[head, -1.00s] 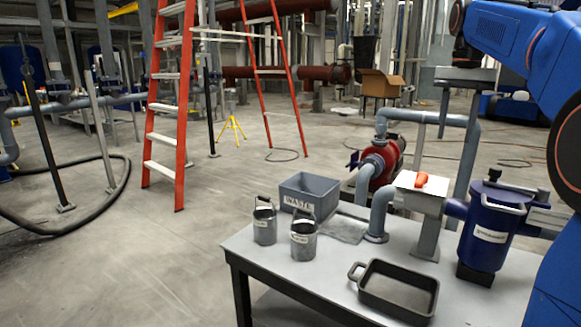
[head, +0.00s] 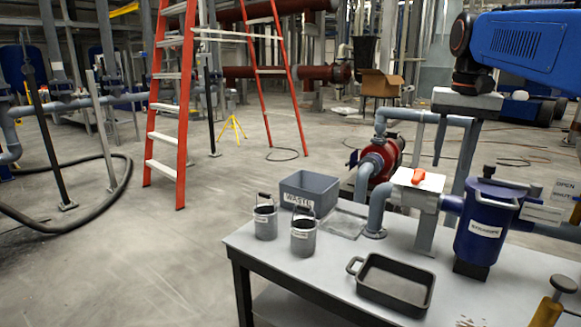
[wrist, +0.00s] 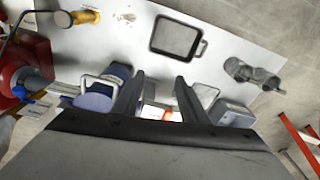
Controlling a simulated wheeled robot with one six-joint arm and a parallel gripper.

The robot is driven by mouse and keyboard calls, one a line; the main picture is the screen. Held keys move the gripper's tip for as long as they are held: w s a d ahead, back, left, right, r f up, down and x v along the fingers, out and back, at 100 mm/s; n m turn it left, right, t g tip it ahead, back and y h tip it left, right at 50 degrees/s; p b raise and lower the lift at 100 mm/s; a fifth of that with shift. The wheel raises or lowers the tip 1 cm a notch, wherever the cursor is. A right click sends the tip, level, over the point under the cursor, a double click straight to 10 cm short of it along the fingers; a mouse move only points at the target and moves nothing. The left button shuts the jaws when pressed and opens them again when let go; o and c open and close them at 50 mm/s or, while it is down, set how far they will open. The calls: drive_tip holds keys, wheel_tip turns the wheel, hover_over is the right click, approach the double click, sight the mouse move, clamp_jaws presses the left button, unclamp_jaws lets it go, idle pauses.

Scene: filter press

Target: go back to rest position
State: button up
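My gripper (head: 455,140) hangs fingers down from my blue arm at the upper right of the head view, above and behind the table. In the wrist view my gripper (wrist: 159,82) has its two dark fingers spread apart with nothing between them. Below it, the blue strainer (head: 485,225) stands upright on the table with its lid on and handle up. The strainer also shows beside the left finger in the wrist view (wrist: 95,100).
A yellow-handled tool (head: 548,310) is at the right. An orange ladder (head: 170,110) stands on open floor.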

drive_tip(key=s+a+f+n+t, duration=0.1)
drive_tip(key=s+a+f, duration=0.3)
drive_tip(key=s+f, duration=0.7)
drive_tip(key=s+a+f+n+t, duration=0.2)
drive_tip(key=s+a+f+n, duration=0.1)
drive_tip(key=s+f, duration=0.9)
wheel_tip(320, 180, down, 5)
drive_tip(key=shift+s+a+n+t, duration=0.3)
drive_tip(key=shift+a+n, duration=0.05)
drive_tip(key=shift+n, duration=0.15)
